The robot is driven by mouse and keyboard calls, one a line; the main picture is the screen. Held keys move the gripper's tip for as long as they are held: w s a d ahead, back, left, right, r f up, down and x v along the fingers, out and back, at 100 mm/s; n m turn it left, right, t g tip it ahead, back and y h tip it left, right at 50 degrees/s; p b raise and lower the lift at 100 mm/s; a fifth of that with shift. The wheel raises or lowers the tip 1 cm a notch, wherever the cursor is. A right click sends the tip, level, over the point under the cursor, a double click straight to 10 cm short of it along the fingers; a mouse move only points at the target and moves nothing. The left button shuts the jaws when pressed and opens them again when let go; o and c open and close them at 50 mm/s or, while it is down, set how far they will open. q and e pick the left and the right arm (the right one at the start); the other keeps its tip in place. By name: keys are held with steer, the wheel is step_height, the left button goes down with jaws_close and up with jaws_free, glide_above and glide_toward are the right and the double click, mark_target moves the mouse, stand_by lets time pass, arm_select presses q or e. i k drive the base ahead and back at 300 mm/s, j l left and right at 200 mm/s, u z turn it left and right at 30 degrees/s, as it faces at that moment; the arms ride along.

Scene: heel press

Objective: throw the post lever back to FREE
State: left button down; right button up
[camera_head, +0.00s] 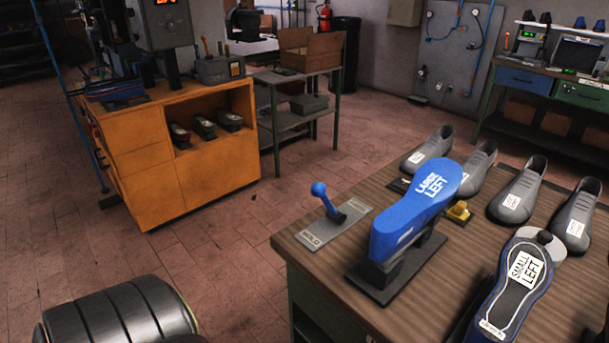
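The post lever (326,200) has a blue ball knob and stands on a grey plate (335,227) at the left corner of the wooden bench. It leans up and to the left from its dark pivot. The word HOLD shows on the plate's near left end; I cannot read a FREE mark. Just right of the plate, a blue shoe last (415,207) marked LARGE LEFT sits sole up on a dark post stand (398,270). Neither of my grippers is in view.
Several grey shoe lasts (428,150) stand along the bench's back. A small yellow part (458,211) is behind the blue last. An orange cabinet (215,165) stands across open tiled floor.

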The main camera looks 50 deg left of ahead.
mark_target(318, 189)
steer(key=u, duration=1.35)
